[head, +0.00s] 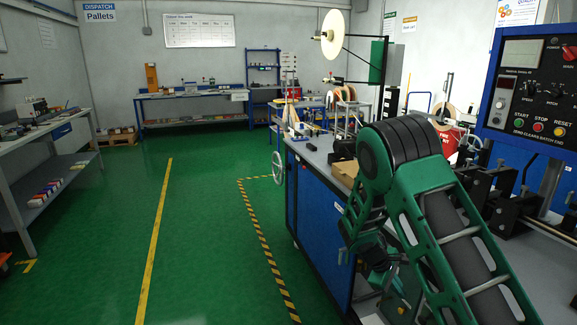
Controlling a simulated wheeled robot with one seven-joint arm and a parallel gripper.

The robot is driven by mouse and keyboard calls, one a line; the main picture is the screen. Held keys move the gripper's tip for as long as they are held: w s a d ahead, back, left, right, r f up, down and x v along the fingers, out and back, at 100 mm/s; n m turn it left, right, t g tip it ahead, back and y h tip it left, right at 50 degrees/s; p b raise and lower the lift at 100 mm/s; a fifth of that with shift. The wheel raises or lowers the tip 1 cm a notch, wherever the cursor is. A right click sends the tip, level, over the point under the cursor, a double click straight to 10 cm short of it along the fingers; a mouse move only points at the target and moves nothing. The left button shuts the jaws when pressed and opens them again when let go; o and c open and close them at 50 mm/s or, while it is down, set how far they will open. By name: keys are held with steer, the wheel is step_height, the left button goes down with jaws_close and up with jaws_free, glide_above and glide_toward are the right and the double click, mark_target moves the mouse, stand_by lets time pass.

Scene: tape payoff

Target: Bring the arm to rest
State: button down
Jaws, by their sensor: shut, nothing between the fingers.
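My green arm (445,225) fills the lower right of the head view. It rises from the bottom edge to a dark ribbed elbow joint (405,148) and folds back down. The lower, folded part of my arm (375,250) shows to the left of the near links, beside the blue cabinet. My gripper's fingers cannot be made out; they are hidden behind the arm or out of the frame.
A blue cabinet bench (318,210) stands close to my arm. A machine control panel (535,88) is at the right. A white reel (332,34) is on a stand behind. The green floor (205,215) at centre left is clear, with a yellow line (155,240).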

steer(key=s+a+r+m+t+y, duration=0.1)
steer(key=s+a+r+m+y, duration=0.15)
steer(key=s+r, duration=0.6)
steer(key=s+a+r+m+t+y, duration=0.15)
steer(key=s+r+m, duration=0.25)
steer(key=s+r, duration=0.45)
steer(key=s+a+r+m+t+y, duration=0.1)
steer(key=s+a+r+m+y, duration=0.15)
steer(key=s+r, duration=0.6)
steer(key=s+d+m+g, duration=0.4)
steer(key=s+d+m, duration=0.3)
steer(key=s+d, duration=0.4)
steer(key=s, duration=0.3)
steer(key=shift+d, duration=0.4)
steer(key=shift+s+r+y, duration=0.1)
steer(key=shift+y, duration=0.15)
